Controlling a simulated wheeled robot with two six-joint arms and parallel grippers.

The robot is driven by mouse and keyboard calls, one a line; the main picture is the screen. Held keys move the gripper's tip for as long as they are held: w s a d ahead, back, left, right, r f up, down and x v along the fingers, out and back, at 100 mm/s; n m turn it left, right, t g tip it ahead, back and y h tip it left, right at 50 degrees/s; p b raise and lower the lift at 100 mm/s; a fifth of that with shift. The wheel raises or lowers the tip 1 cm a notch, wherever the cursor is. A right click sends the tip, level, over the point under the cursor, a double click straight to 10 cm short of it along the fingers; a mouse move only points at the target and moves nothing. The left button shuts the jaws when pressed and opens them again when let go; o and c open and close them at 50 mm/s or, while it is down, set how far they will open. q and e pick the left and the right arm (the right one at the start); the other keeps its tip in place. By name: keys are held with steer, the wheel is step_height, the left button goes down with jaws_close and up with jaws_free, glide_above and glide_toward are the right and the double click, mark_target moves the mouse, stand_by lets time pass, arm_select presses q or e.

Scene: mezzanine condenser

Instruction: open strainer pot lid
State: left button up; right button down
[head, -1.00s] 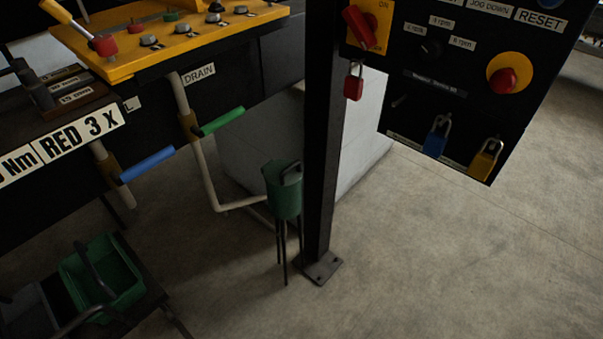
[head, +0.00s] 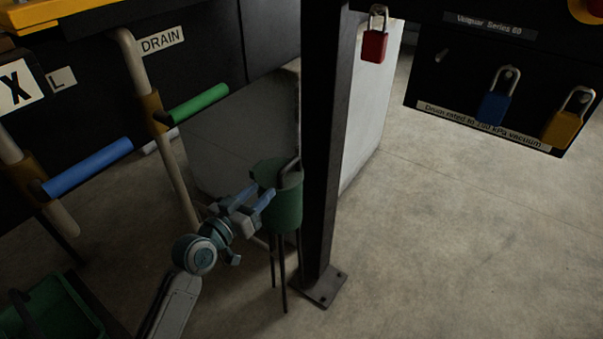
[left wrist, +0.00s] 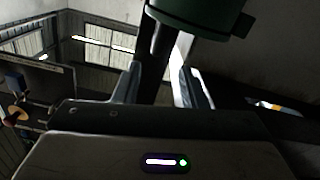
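The green strainer pot (head: 288,208) stands on thin dark legs close to the black post. Its lid (head: 266,172) is at the top, with a dark curved bar beside it; I cannot tell whether the lid is fully seated. My left gripper (head: 260,194) is at the pot's left side, just below the rim, with its blue-tipped fingers apart and nothing between them. In the left wrist view, the pot's green body (left wrist: 200,14) shows at the top, beyond the parted fingers (left wrist: 163,85). Contact with the pot cannot be told. My right gripper is out of view.
The black post (head: 322,150) stands right against the pot. Drain pipes with a green handle (head: 198,103) and a blue handle (head: 88,166) are at left. A panel with padlocks (head: 495,95) hangs at right. A green bin (head: 48,305) is lower left. The right floor is clear.

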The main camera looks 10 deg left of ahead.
mark_target(282, 172)
arm_select(q)
steer(key=x, duration=1.1)
steer(key=shift+s+d+r, duration=0.1)
steer(key=shift+d+r, duration=0.05)
steer(key=shift+r, duration=0.05)
jaws_close()
